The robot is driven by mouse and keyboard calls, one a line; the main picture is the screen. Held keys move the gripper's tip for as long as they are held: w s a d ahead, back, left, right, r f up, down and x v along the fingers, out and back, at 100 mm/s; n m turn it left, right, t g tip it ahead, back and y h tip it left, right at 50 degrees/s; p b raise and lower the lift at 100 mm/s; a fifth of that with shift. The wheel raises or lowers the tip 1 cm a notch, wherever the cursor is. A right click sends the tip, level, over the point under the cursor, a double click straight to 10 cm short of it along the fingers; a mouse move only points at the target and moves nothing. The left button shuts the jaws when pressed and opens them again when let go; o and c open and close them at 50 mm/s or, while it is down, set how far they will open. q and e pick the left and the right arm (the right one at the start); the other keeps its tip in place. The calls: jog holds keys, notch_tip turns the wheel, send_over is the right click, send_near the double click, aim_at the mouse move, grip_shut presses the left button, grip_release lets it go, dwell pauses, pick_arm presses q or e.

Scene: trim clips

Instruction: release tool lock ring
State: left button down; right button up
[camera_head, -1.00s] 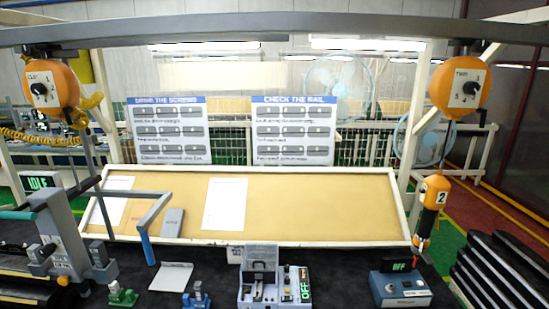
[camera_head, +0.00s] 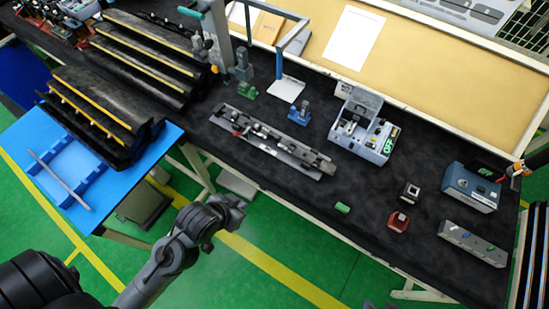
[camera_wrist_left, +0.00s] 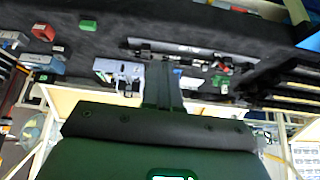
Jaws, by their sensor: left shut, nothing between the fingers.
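No lock ring can be made out in either current view. A small part of an orange tool (camera_head: 517,170) shows at the right edge of the head view, beside the blue-grey box (camera_head: 471,187) with a green display. My left gripper (camera_head: 236,207) is over the green floor in front of the bench, well away from that tool. Its fingers (camera_wrist_left: 161,85) are together and empty in the left wrist view. A dark shape at the bottom edge of the head view may be my right gripper (camera_head: 378,304); its fingers cannot be made out.
The black bench (camera_head: 300,90) carries a long grey rail fixture (camera_head: 272,141), a grey unit with a green display (camera_head: 362,128), a red block (camera_head: 398,222) and a green block (camera_head: 342,208). Black trim strips (camera_head: 100,105) and a blue tray (camera_head: 75,172) are at left. Floor in front is open.

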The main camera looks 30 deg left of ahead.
pick_arm(q)
jog(key=w+a+f+n+t+y+b, duration=0.2)
jog(key=w+f+n+t+b, duration=0.15)
jog(key=f+b, duration=0.45)
jog(key=w+a+f+n+t+y+b, duration=0.25)
jog(key=w+f+b, duration=0.35)
jog(key=f, duration=0.5)
jog(key=w+d+f+n+t+y+b, duration=0.1)
jog(key=d+f+y+b, duration=0.15)
jog(key=f+b, duration=1.55)
jog(key=d+f+n+t+y+b, duration=0.1)
jog(key=d+f+n+y+b, duration=0.15)
jog(key=f+b, duration=1.5)
jog(key=d+b+x, duration=0.1)
jog(key=b+x, duration=0.5)
jog(key=x, duration=0.8)
jog(key=shift+w+f+m+b, duration=0.25)
jog(key=shift+w+m+b, duration=0.05)
jog(key=shift+w+m, duration=0.1)
jog(key=shift+a, duration=0.1)
